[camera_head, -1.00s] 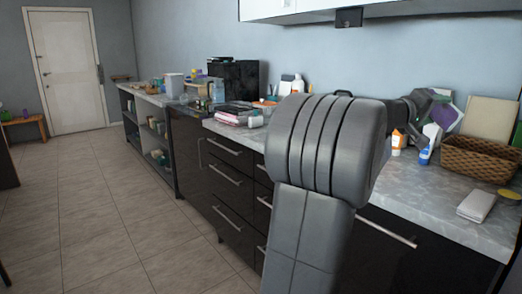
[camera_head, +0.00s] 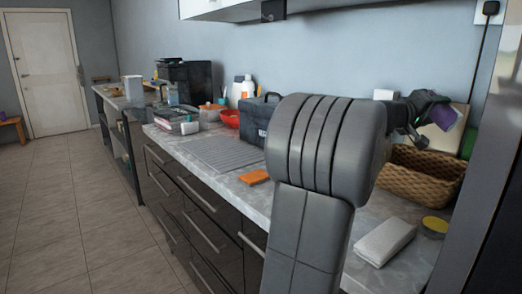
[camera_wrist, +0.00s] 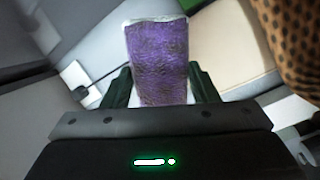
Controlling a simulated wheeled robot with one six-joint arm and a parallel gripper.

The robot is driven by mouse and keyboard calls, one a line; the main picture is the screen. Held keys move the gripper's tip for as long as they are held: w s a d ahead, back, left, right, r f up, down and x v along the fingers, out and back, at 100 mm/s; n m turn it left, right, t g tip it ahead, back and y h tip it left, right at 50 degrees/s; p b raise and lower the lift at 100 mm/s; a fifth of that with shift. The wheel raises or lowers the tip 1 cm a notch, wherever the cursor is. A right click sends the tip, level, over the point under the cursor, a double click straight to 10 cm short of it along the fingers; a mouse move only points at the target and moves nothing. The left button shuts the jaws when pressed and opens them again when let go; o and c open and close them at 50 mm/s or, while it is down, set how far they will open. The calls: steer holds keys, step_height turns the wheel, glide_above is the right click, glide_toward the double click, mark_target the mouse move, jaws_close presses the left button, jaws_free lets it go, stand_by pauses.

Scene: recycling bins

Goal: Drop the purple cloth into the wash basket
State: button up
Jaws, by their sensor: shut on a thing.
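The purple cloth (camera_wrist: 158,62) is held between the two dark fingers of my gripper (camera_wrist: 159,86) in the wrist view. Its face is wrinkled purple with a pale edge. In the head view the cloth (camera_head: 444,116) shows at the upper right, at the end of my gripper (camera_head: 425,112), partly hidden behind it. The brown woven wash basket (camera_head: 412,184) stands on the counter below and close to the gripper. The cloth appears above the basket's back area; the exact gap cannot be told.
A white block (camera_head: 384,240) and a yellow round thing (camera_head: 435,226) lie before the basket. A dark tall panel (camera_head: 490,200) borders the right. A dark toolbox (camera_head: 256,118), an orange sponge (camera_head: 254,177) and a grey rack (camera_head: 217,153) occupy the counter (camera_head: 215,187) further left.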

steer(key=shift+a+f+b, duration=0.1)
steer(key=shift+f+b, duration=1)
steer(key=shift+f, duration=1.75)
steer(key=o, duration=1)
steer(key=shift+o, duration=0.2)
steer(key=shift+a, duration=0.1)
steer(key=v, duration=1.3)
steer(key=shift+s+a, duration=0.2)
steer(key=shift+a, duration=0.15)
steer(key=shift+d, duration=0.1)
